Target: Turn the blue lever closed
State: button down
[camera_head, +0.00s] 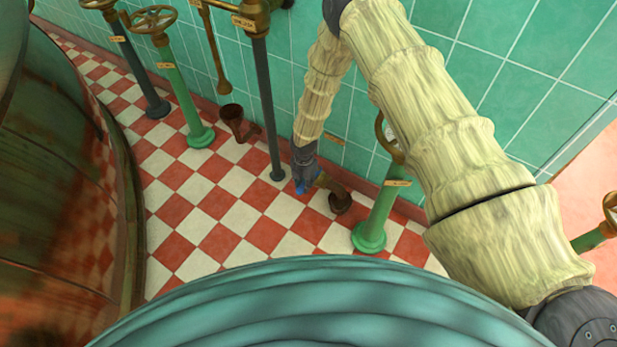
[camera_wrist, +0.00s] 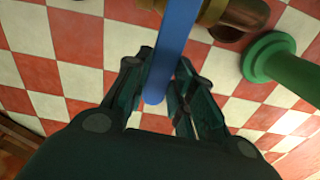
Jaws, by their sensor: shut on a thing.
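The blue lever (camera_wrist: 173,45) runs up from between my gripper's fingers in the wrist view, as a long flat bar. Its far part passes beside a brass and brown pipe fitting (camera_wrist: 232,14). My gripper (camera_wrist: 158,92) is shut on the lever near its rounded end, one finger on each side. In the head view, a small blue part of the lever (camera_head: 300,187) shows at the tip of my gripper (camera_head: 303,178), beside a brown pipe outlet (camera_head: 340,201) low by the tiled wall. My arm hides part of the wall and fitting there.
A green post (camera_head: 377,215) with a brass handwheel stands right of the outlet. A dark post (camera_head: 267,110) stands to the left, with green (camera_head: 183,95) and dark handwheel posts farther left. A large copper vessel (camera_head: 60,190) fills the left side. The checkered floor (camera_head: 215,215) between is clear.

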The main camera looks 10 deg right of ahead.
jog(key=shift+s+d+n, duration=0.15)
jog(key=shift+s+n, duration=0.05)
jog(key=shift+n, duration=0.2)
jog(key=shift+d, duration=0.1)
jog(key=c, duration=1.2)
grip_release()
notch_tip(320, 180, up, 12)
jog(key=shift+s, duration=0.15)
